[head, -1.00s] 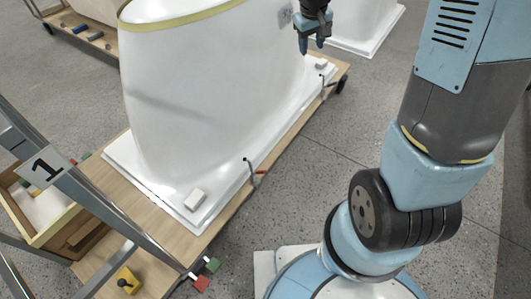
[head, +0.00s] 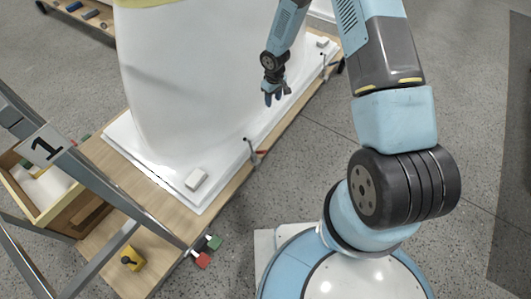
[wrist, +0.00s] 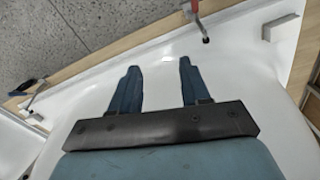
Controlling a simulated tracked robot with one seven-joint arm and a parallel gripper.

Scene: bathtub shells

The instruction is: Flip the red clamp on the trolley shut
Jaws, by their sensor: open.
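The red clamp (head: 261,152) stands on the near long edge of the wooden trolley (head: 213,212), beside the flange of the white shell (head: 165,95). Its red handle sticks out toward the outer side and its black tip is over the flange. In the wrist view the red clamp (wrist: 193,12) is at the top, its handle cut by the frame edge. My gripper (head: 273,99) is open and empty above the flange, up and right of the clamp and apart from it. Both spread fingers show in the wrist view (wrist: 157,68).
Another clamp (head: 325,66) stands farther along the same edge; it also shows in the wrist view (wrist: 37,94). A white block (head: 196,179) lies on the flange corner. A metal frame marked 1 (head: 46,149) and a wooden box (head: 65,210) are at left.

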